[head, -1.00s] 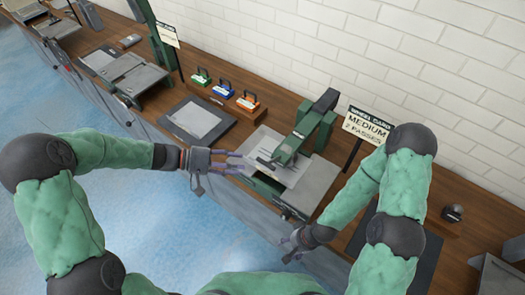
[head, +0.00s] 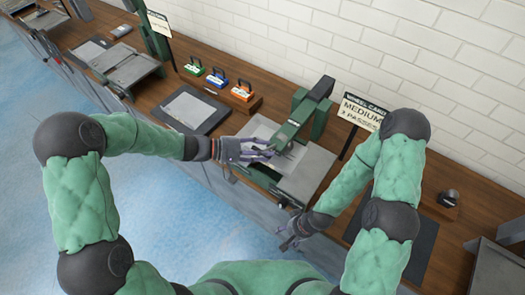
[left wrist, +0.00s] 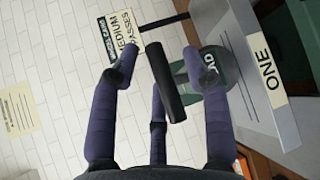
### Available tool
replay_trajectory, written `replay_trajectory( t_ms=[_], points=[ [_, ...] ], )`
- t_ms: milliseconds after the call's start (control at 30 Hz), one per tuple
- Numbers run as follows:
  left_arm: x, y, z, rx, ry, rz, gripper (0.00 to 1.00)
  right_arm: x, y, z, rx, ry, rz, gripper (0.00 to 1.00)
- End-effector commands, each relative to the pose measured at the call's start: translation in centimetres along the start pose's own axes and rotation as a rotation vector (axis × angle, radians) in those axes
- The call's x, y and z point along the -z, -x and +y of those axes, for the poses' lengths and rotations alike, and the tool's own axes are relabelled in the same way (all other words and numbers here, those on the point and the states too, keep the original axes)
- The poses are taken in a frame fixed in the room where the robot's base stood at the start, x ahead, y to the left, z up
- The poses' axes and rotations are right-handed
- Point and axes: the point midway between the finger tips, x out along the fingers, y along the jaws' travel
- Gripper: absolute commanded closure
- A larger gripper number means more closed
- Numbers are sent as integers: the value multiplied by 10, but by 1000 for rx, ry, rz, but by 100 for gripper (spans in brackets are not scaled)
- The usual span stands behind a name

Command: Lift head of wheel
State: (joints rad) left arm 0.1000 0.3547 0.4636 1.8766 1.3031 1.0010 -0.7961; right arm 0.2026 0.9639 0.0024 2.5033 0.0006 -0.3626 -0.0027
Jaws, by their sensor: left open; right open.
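The green wheel head (head: 298,122) slopes down from its dark upright post over the grey bed (head: 308,178) of the machine. A dark bar handle (left wrist: 170,95) fills the middle of the left wrist view, with the green head (left wrist: 203,80) behind it. My left gripper (head: 270,150) is open beside the low end of the head. In the left wrist view its purple fingers spread on either side of the handle, and I cannot tell whether they touch it. My right gripper (head: 291,240) is open and empty, low in front of the bench near the machine.
A sign reading "MEDIUM" (head: 362,113) stands behind the machine. Several stamp-like blocks with handles, green, blue (head: 215,82) and orange, stand in a wooden rack. A dark-edged grey plate (head: 188,108) lies left of the machine. A white brick wall closes the back.

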Motion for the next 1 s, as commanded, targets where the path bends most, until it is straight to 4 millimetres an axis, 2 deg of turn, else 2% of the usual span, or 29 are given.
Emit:
replay_trajectory(
  t_ms=[233,267,400,433,767,1000],
  points=[
    [0,-1,0,0,0,0,53,0,0,0,0,0,0,37],
    [0,-1,0,0,0,0,58,0,0,0,0,0,0,37],
    [0,-1,0,0,0,0,98,0,0,0,0,0,0,37],
    [0,-1,0,0,0,0,100,0,0,0,0,0,0,37],
    [-1,0,5,7,3,-1,100,0,4,-2,0,0,0,37],
    [-3,3,28,41,35,0,100,-1,26,-9,0,0,0,37]
  ],
)
